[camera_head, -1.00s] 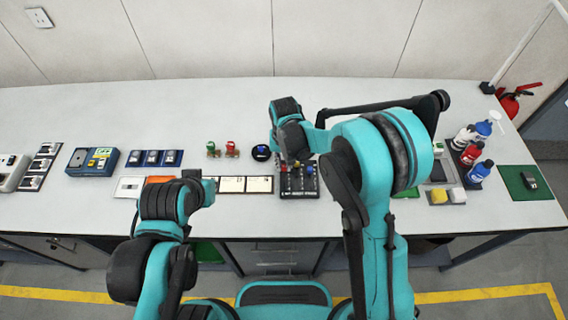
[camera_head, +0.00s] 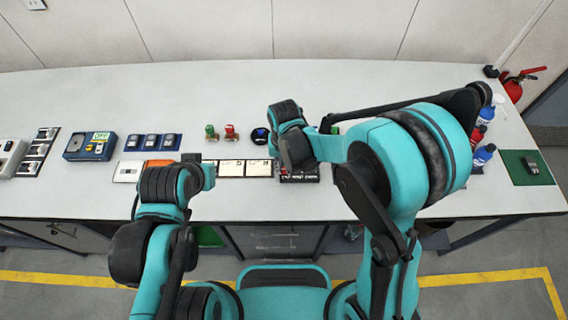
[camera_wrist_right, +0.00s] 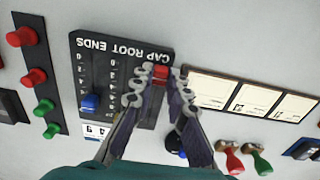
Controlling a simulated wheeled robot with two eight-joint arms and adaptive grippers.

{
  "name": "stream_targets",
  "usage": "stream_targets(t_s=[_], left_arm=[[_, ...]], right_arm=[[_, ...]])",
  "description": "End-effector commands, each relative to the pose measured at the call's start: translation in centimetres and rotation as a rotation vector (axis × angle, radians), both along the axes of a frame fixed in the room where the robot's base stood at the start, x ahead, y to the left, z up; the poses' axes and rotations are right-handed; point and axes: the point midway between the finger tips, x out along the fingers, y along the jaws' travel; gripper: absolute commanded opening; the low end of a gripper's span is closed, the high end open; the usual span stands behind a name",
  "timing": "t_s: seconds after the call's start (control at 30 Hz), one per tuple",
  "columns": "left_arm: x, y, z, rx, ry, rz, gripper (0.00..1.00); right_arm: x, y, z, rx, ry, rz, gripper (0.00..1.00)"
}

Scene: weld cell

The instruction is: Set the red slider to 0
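The black slider panel (camera_wrist_right: 115,65) marked "CAP ROOT ENDS" appears upside down in the right wrist view. Its red slider (camera_wrist_right: 159,73) is at the titled end, between the fingertips of my right gripper (camera_wrist_right: 160,80). The fingers are drawn in close on both sides and look shut on it. A blue slider (camera_wrist_right: 90,102) sits in another track, nearer the opposite end. In the head view my right gripper (camera_head: 300,165) hides most of the panel (camera_head: 300,179). My left arm (camera_head: 165,190) is folded at the table's front; its fingertips cannot be made out.
Right wrist view: a strip of red and green buttons (camera_wrist_right: 38,70) stands left of the panel, white cards (camera_wrist_right: 250,97) right. A red and a green valve (camera_wrist_right: 232,160) are close by. In the head view, bottles (camera_head: 484,153) and a green mat (camera_head: 520,172) are at right.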

Motion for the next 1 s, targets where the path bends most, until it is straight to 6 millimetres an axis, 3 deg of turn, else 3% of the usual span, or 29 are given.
stream_targets(t_s=[0.43, 0.8, 1.0], left_arm=[[0.0, 0.0, 0.0, 0.0, 0.0, 0.0, 0.0], [0.0, 0.0, 0.0, 0.0, 0.0, 0.0, 0.0], [0.0, 0.0, 0.0, 0.0, 0.0, 0.0, 0.0]], right_arm=[[-0.2, 0.0, 0.7, 0.0, 0.006, 0.001, 0.24], [-0.3, 0.0, 8.1, 0.0, 0.007, 0.001, 0.24], [-0.3, 0.0, 11.1, 0.0, 0.007, 0.001, 0.24]])
